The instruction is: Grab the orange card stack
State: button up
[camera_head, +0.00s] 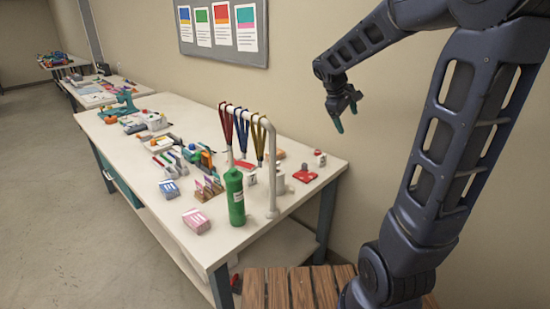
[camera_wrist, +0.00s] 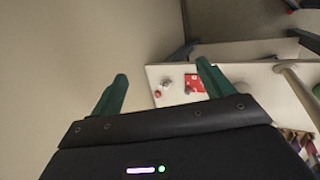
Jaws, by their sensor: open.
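My gripper (camera_head: 346,112) hangs open and empty in the air, above and to the right of the table's right end. In the wrist view its two green fingers (camera_wrist: 160,78) are apart with nothing between them. Beyond them lie a red and white item (camera_wrist: 194,83) and a small red and white block (camera_wrist: 166,83). I cannot make out the orange item there.
A white rack (camera_head: 272,170) with lanyards (camera_head: 242,130) and a green bottle (camera_head: 235,197) stand at the table's near end. Pink (camera_head: 196,221) and blue (camera_head: 169,188) boxes lie left of them. A red item (camera_head: 305,174) lies near the right edge. A wooden slatted surface (camera_head: 290,290) is in front.

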jog(key=w+a+f+n+t+h, duration=0.15)
jog(key=w+a+f+n, duration=0.35)
jog(key=w, duration=0.6)
jog(key=w+a+f+n+h, duration=0.2)
jog(key=w+a+f+n, duration=0.35)
jog(key=w, duration=0.55)
jog(key=w+a+f+n+t, duration=0.1)
jog(key=w+a+f+n, duration=0.1)
jog(key=w+a+f, duration=0.2)
jog(key=w+a+f+n+t, duration=0.2)
jog(key=w+a+f+n, duration=0.1)
jog(key=a+f, duration=0.4)
jog(key=w+a+f+n+t+h, duration=0.1)
jog(key=w+a+f, duration=0.3)
jog(key=f, duration=0.6)
jog(key=shift+w+a+f+n+t, duration=0.2)
jog(key=shift+a+n+t, duration=0.15)
jog(key=shift+a, duration=0.15)
jog(key=shift+w+a+f+n+t, duration=0.1)
jog(key=shift+w+a+n+t, duration=0.15)
jog(key=shift+a, duration=0.2)
jog(key=shift+x, duration=2.45)
jog(key=shift+c, duration=0.2)
jog(key=c, duration=1.1)
